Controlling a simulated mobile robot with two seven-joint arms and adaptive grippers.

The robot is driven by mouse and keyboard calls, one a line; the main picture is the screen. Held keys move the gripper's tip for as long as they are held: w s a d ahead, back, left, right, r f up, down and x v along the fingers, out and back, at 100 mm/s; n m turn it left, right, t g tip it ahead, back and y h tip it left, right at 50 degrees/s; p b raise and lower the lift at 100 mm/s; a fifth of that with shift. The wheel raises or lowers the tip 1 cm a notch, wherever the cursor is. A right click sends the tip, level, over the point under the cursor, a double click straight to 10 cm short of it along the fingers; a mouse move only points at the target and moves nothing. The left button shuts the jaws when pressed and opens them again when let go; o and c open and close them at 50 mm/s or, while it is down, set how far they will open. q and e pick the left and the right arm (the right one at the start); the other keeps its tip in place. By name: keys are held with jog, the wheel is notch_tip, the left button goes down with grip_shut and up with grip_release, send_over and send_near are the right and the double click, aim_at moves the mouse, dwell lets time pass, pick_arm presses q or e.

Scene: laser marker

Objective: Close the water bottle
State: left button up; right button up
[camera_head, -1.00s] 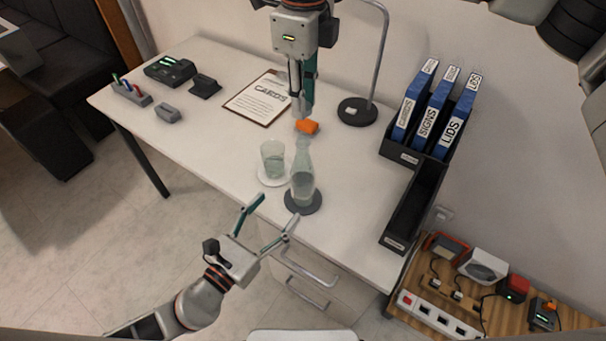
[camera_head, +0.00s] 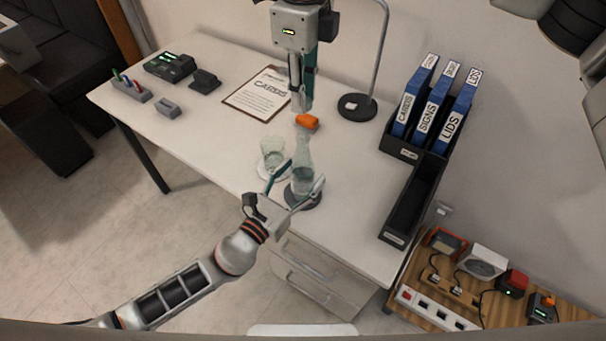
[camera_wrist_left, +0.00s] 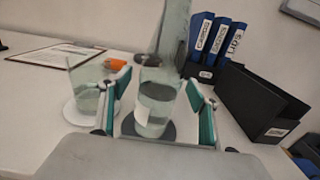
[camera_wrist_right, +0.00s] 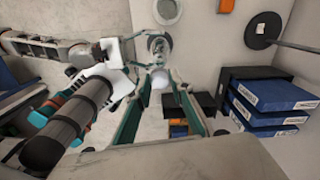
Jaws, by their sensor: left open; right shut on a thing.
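The clear glass water bottle (camera_head: 302,183) stands upright on a dark round coaster (camera_head: 304,202) near the table's front edge. Its narrow neck points up. In the left wrist view the bottle (camera_wrist_left: 155,105) stands between the fingers of my open left gripper (camera_wrist_left: 158,88); I cannot tell whether they touch it. My right gripper (camera_head: 303,103) hangs above the table behind the bottle, pointing down. In the right wrist view it is shut on a small pale round cap (camera_wrist_right: 158,79), mostly hidden between the fingertips. The bottle (camera_wrist_right: 158,47) shows beyond, from above.
A glass of water (camera_head: 272,151) on a white saucer stands close left of the bottle. An orange item (camera_head: 307,122) lies behind it. A clipboard (camera_head: 257,94), a lamp base (camera_head: 357,107) and a black organiser with blue binders (camera_head: 415,100) stand farther back.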

pick_arm(q)
jog(key=shift+w+d, duration=0.3)
jog(key=shift+w, duration=0.1)
jog(key=c, duration=1.7)
pick_arm(e)
jog(key=shift+f, duration=2.5)
jog(key=shift+f, duration=0.15)
jog(key=shift+f, duration=0.75)
pick_arm(q)
grip_shut()
pick_arm(e)
jog(key=shift+f, duration=0.55)
